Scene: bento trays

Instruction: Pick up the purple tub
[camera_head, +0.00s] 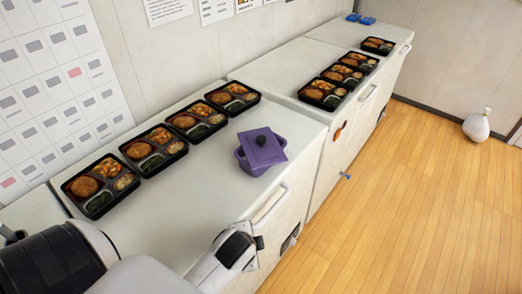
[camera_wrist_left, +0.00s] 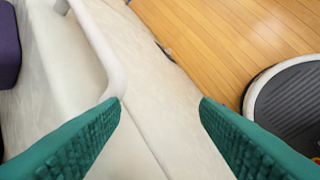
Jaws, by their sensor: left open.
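The purple tub (camera_head: 243,162) stands on the near white counter, close to its front edge. Its dark purple lid (camera_head: 263,147) with a black knob sits askew on top. My left gripper (camera_head: 257,243) is low at the counter's front edge, nearer to me than the tub and apart from it. In the left wrist view my left gripper (camera_wrist_left: 160,102) shows two green padded fingers spread wide with nothing between them. A dark purple shape, likely the tub (camera_wrist_left: 8,45), is cut off at that view's left edge. My right gripper is not in view.
Several filled bento trays (camera_head: 154,149) line the back of the near counter (camera_head: 200,195); more trays (camera_head: 338,80) stand on the far counter. A handle bar (camera_head: 269,204) sticks out from the counter front. The counter is bare around the tub. Wooden floor lies right.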

